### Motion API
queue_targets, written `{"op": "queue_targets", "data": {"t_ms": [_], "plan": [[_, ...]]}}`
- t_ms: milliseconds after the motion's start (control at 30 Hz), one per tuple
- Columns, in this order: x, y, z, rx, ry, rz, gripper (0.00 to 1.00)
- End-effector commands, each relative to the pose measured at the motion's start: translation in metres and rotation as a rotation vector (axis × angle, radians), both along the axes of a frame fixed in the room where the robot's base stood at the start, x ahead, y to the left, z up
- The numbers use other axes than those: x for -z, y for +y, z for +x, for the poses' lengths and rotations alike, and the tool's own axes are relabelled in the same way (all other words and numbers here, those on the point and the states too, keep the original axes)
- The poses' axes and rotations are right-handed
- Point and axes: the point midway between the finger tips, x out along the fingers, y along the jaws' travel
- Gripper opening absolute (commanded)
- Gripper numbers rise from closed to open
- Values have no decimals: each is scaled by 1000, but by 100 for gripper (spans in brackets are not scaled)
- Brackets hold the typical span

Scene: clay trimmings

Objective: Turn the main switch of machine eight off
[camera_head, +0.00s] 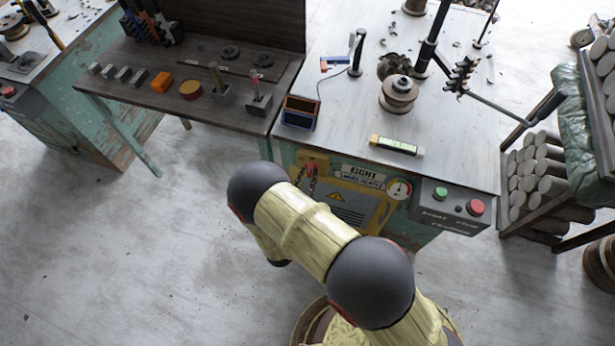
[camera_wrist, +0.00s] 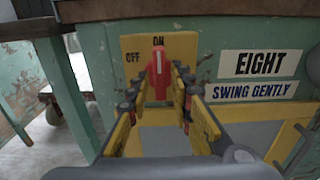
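The main switch of machine eight is a red handle (camera_wrist: 160,74) on a yellow plate (camera_wrist: 188,46), marked ON at the top and OFF at the left. The handle stands upright, toward ON. My gripper (camera_wrist: 163,78) has a finger on each side of the handle, closed in close against it. The signs beside it read EIGHT (camera_wrist: 263,63) and SWING GENTLY. In the head view the yellow plate (camera_head: 316,158) is on the front of the green machine, at its left; my arm hides most of the gripper there.
Right of the switch are a gauge (camera_head: 399,188) and a dark box with a green button (camera_head: 441,193) and a red button (camera_head: 476,207). A wooden bench (camera_head: 130,55) adjoins on the left. A rack of clay cylinders (camera_head: 540,165) stands at right. The floor at left is clear.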

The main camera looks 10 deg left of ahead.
Motion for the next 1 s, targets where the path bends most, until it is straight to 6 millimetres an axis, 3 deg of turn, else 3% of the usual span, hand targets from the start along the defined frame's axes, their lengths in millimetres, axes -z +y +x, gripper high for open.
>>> {"op": "queue_targets", "data": {"t_ms": [333, 767, 1000], "plan": [[0, 0, 0, 0, 0, 0, 0], [0, 0, 0, 0, 1, -11, 0], [-1, 1, 0, 0, 8, -99, 0]]}}
